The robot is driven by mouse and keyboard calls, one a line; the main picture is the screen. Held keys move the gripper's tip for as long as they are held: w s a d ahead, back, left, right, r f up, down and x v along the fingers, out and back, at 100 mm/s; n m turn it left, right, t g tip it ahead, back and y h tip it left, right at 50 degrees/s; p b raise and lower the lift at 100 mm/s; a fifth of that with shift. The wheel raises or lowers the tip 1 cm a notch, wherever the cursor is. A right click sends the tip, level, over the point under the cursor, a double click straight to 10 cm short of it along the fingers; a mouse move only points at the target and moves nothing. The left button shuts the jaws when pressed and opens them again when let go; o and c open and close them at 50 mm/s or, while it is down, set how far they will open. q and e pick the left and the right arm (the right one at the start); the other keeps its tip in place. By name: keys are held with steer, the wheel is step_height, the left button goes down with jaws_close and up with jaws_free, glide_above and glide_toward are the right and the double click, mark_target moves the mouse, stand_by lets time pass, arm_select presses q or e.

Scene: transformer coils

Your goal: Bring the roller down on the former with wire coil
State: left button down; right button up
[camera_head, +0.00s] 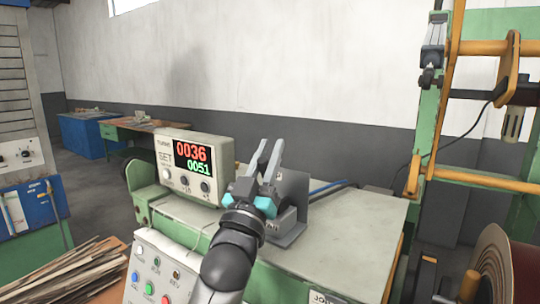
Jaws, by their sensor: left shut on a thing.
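My left gripper (267,160) points up and away above the green-and-cream machine bench, beside the counter box. It is shut on a grey metal part that its own fingers mostly hide, in front of an upright grey plate (293,187). A large round former with brown wire coil (492,272) shows at the bottom right, cut off by the picture edge. The gripper is well to the left of it. I cannot clearly make out the roller. My right gripper is not in view.
The counter box (194,167) shows 0036 and 0051. A button panel (155,272) is below it. A green frame with orange arms (480,180) stands at the right. The cream bench top (350,235) is mostly clear. Wood strips (75,270) lie at the lower left.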

arm_select(q)
steer(key=c, duration=0.7)
jaws_free()
steer(key=b+v, duration=0.2)
steer(key=v, duration=1.3)
steer(key=shift+s, duration=0.15)
